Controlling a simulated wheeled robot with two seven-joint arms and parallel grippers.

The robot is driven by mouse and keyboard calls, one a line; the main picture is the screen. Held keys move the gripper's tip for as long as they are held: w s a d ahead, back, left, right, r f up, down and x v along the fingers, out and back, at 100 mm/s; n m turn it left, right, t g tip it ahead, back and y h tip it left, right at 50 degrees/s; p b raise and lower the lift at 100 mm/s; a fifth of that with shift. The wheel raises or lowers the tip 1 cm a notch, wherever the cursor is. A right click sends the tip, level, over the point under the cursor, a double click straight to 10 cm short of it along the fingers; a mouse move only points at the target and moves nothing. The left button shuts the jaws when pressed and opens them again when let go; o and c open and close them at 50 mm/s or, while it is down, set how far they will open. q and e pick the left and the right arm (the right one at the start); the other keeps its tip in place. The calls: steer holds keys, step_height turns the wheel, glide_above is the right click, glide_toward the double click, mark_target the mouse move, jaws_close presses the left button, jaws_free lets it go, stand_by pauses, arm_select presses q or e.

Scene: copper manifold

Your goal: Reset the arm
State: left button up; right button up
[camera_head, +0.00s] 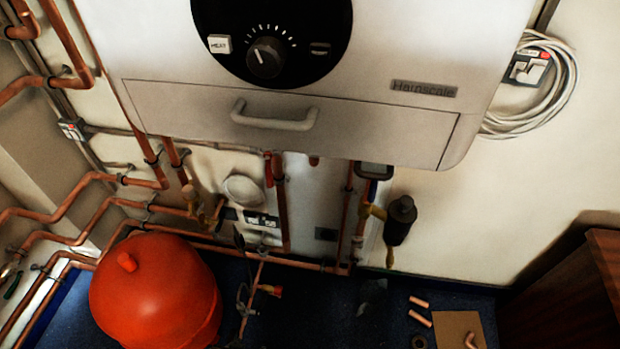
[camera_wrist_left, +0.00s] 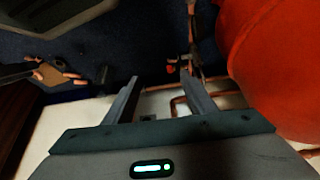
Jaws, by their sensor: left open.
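My left gripper (camera_wrist_left: 159,78) shows in the left wrist view with its two dark fingers apart. Nothing is between the fingers. Behind them are the pale wall, some copper pipe and the dark blue floor. The red tank (camera_wrist_left: 275,65) is close by on the right of that view, and I see no contact with the fingers. Neither of my grippers shows in the head view. My right gripper is not recognisable in either view.
A white boiler (camera_head: 300,125) hangs on the wall above copper pipes (camera_head: 282,215). The red tank (camera_head: 155,290) stands at lower left. A brown cabinet (camera_head: 570,300) is at right. Loose copper pieces (camera_head: 420,318) and a cardboard sheet (camera_head: 450,325) lie on the floor.

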arm_select(q)
steer(key=s+d+f+t, duration=0.1)
steer(key=s+f, duration=0.1)
steer(key=f, duration=0.4)
steer(key=s+f, duration=0.2)
steer(key=f, duration=0.4)
steer(key=shift+s+d+f+t+h, duration=0.25)
steer(key=shift+d+f+t+h, duration=0.05)
steer(key=shift+d+t+h, duration=0.1)
stand_by(0.4)
